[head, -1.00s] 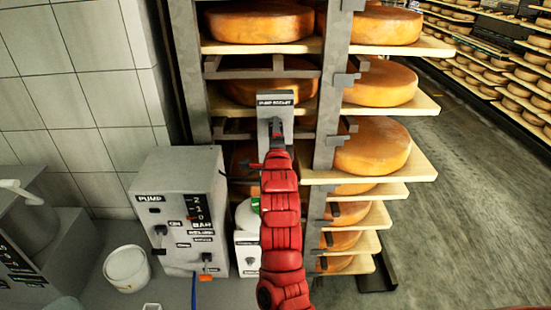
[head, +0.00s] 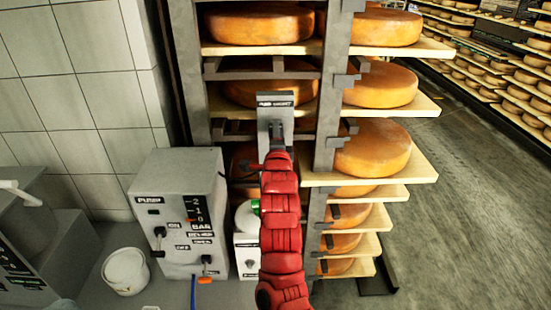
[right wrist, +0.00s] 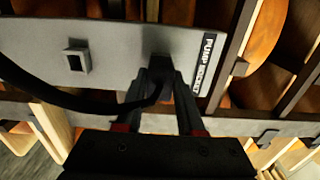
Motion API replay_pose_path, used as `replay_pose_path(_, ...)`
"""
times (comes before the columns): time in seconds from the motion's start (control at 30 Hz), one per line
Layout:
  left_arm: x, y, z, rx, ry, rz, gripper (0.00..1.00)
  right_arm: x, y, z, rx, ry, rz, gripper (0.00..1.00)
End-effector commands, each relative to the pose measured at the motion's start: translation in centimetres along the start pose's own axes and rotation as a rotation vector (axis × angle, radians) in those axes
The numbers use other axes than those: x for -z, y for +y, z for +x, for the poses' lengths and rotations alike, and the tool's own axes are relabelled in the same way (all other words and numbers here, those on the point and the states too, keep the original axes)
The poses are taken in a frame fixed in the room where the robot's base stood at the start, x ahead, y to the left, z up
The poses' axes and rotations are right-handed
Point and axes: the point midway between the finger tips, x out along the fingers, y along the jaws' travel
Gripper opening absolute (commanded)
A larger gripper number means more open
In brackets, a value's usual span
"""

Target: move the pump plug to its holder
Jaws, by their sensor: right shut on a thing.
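The grey panel labelled PUMP SOCKET (head: 274,101) is mounted upright at the front of the cheese rack in the head view. It fills the upper left of the right wrist view (right wrist: 120,38). My right gripper (right wrist: 160,82) is shut on the black plug (right wrist: 160,66), right at the panel's face. I cannot tell whether the plug is seated in the socket or just clear of it. A black cable (right wrist: 50,95) curves away from the plug to the left. A small grey holder-like bracket (right wrist: 77,57) on the panel is empty. My left gripper is not in view.
The rack with orange cheese wheels (head: 375,84) on wooden boards surrounds the panel, its metal post (head: 328,130) just right of my arm. The grey PUMP box (head: 175,215) and a white bucket (head: 126,272) stand at lower left. Open floor (head: 460,190) lies to the right.

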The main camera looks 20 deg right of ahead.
Motion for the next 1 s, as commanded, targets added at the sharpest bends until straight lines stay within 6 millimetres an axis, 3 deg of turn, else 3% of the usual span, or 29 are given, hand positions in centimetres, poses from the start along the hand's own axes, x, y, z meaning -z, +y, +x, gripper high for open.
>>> replay_pose_path(1.0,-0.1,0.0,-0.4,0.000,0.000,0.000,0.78,-0.1,0.0,-2.8,0.000,-0.001,0.000,0.00)
